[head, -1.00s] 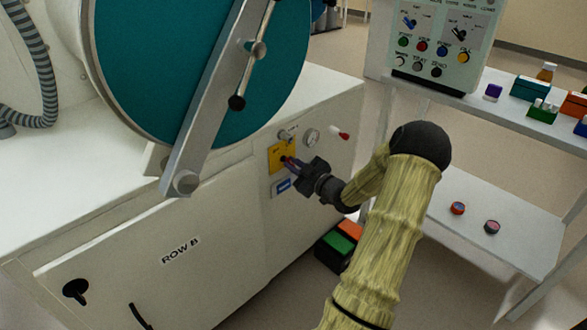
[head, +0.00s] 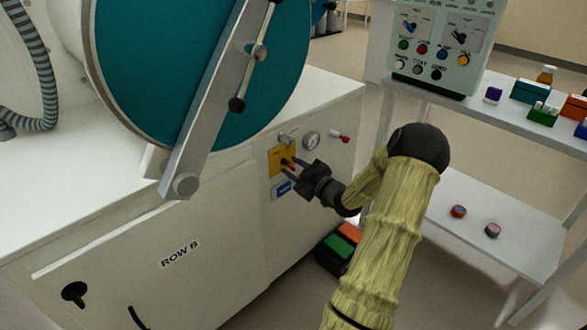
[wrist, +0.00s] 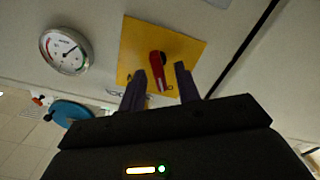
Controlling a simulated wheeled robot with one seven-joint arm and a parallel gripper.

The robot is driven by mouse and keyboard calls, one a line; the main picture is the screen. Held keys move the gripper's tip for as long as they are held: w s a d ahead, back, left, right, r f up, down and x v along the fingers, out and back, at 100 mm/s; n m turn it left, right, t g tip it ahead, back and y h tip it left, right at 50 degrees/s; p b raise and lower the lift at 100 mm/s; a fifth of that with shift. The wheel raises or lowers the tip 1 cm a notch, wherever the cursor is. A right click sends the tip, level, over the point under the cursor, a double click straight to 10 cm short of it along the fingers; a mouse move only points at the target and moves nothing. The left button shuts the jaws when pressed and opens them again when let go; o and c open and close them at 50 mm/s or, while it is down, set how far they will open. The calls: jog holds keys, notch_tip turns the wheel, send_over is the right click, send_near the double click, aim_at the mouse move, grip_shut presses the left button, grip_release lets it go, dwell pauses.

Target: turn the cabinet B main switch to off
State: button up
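The main switch is a red handle (wrist: 157,66) on a yellow plate (wrist: 185,52); the plate also shows in the head view (head: 275,155) on the white ROW B cabinet (head: 235,220). In the wrist view the handle's lower end points towards a small round mark on the plate, too small to read surely. My gripper (head: 290,165) is in front of the plate. In the wrist view its two dark fingers (wrist: 160,70) are apart, one on each side of the handle, with gaps visible. The handle's lower end lies partly between them.
A pressure gauge (head: 312,141) and a red-tipped valve lever (head: 340,136) sit beside the plate. A blue label (head: 282,188) is below it. A large teal door (head: 180,70) with a bar is above left. A shelf unit (head: 480,215) stands right.

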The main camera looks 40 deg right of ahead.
jog(key=s+d+p, duration=0.1)
jog(key=s+p, duration=0.1)
jog(key=s, duration=1.5)
jog(key=shift+s+d+p, duration=0.15)
jog(key=shift+d+p, duration=0.05)
jog(key=shift+p, duration=0.1)
jog(key=w+a+m+g+h, duration=0.3)
jog(key=w+a+g, duration=0.5)
jog(key=w+a, duration=0.4)
jog(key=s+a+r+m+g, duration=0.15)
jog(key=s+a, duration=0.25)
jog(key=a, duration=0.4)
jog(key=s+a+r+m+g+y, duration=0.1)
jog(key=s+a+g, duration=0.2)
jog(key=s+a, duration=0.3)
jog(key=s+a+r+m+g, duration=0.1)
jog(key=s+a+m+g, duration=0.15)
jog(key=a, duration=0.65)
notch_tip(320, 180, up, 31)
jog(key=n+p, duration=0.1)
jog(key=p, duration=3)
jog(key=shift+s+f, duration=0.2)
jog(key=shift+s, duration=0.25)
